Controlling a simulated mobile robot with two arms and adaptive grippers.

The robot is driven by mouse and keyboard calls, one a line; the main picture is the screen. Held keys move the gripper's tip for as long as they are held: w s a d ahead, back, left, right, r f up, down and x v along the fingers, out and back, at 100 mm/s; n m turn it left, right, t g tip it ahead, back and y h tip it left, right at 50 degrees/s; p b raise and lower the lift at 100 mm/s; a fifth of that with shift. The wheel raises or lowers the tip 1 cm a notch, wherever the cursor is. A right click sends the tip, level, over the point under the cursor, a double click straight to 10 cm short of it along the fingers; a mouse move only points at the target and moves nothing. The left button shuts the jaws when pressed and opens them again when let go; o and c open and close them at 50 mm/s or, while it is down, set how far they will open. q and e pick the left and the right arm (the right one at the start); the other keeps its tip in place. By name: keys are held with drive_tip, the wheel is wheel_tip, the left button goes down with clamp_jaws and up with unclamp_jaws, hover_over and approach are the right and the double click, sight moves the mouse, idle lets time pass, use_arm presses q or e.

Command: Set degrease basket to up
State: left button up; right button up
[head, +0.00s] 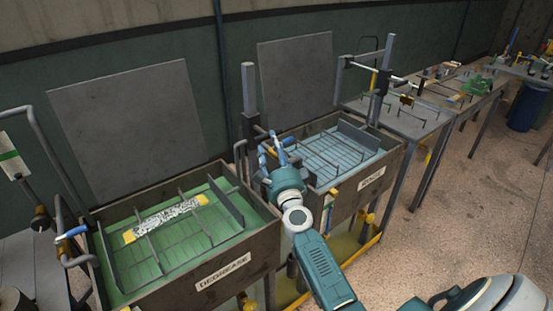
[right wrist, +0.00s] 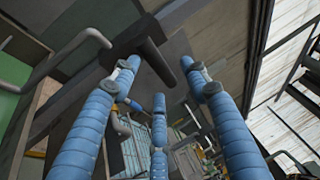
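The degrease basket (head: 148,262) is a grey wire rack sitting low in the green liquid of the tank labelled DEGREASE (head: 222,272). A speckled bar with yellow ends (head: 168,217) lies in it. A bent grey pipe with a blue grip (head: 72,233) stands at that tank's left end. My right gripper (head: 273,147) is over the gap between the two tanks, right of the degrease basket. Its blue fingers are spread in the right wrist view (right wrist: 150,75), with a dark bar (right wrist: 152,58) beyond or between them; contact cannot be told. My left gripper is out of view.
The RINSE tank (head: 372,181) with blue liquid and its own rack stands right of my right gripper. Grey posts (head: 249,95) rise behind the tanks. Benches with small racks (head: 410,118) stand at the far right. The floor at the right is clear.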

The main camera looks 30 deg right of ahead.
drive_tip(key=v, duration=0.6)
drive_tip(key=shift+s, duration=0.2)
